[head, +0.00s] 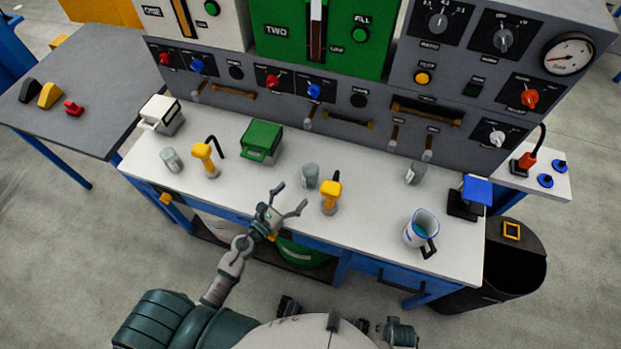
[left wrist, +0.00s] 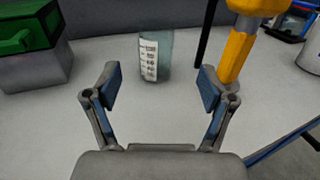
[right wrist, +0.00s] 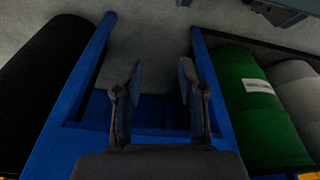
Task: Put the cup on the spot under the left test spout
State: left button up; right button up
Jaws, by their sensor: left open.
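A clear greyish cup (head: 310,176) stands upright on the white bench top. It also shows in the left wrist view (left wrist: 155,58), with printed markings on its side. My left gripper (head: 288,202) is open and empty in front of the cup, its fingers spread to either side of it but short of it. Similar cups stand at the left (head: 172,160) and the right (head: 415,173). Small levers hang from the panel's lower front; I cannot tell which part is the left test spout. My right gripper (right wrist: 161,82) is open and empty, facing the bench's lower frame.
A yellow-handled tool (head: 331,194) stands just right of the middle cup; its yellow part shows at right in the left wrist view (left wrist: 240,50). A green box (head: 262,141) is at left. A jug (head: 421,229) and blue-topped stand (head: 475,190) are farther right. The front middle is clear.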

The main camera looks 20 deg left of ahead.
aim_at(305, 179)
pick_arm(q)
jog(key=x, duration=0.3)
jog(key=shift+w, duration=0.2)
jog(key=shift+w+d, duration=0.2)
jog(key=shift+w, duration=0.25)
jog(key=x, duration=0.4)
jog(key=shift+w+a+f, duration=0.15)
jog(key=shift+w+f, duration=0.15)
jog(key=shift+w, duration=0.3)
jog(key=c, duration=1.3)
jog(key=shift+c, duration=0.3)
pick_arm(e)
jog(key=shift+s+f, duration=0.15)
jog(key=shift+f, duration=0.4)
jog(key=shift+s+f, duration=0.15)
jog(key=shift+f, duration=0.35)
pick_arm(q)
jog(key=shift+r+p, duration=0.1)
jog(key=shift+p, duration=0.2)
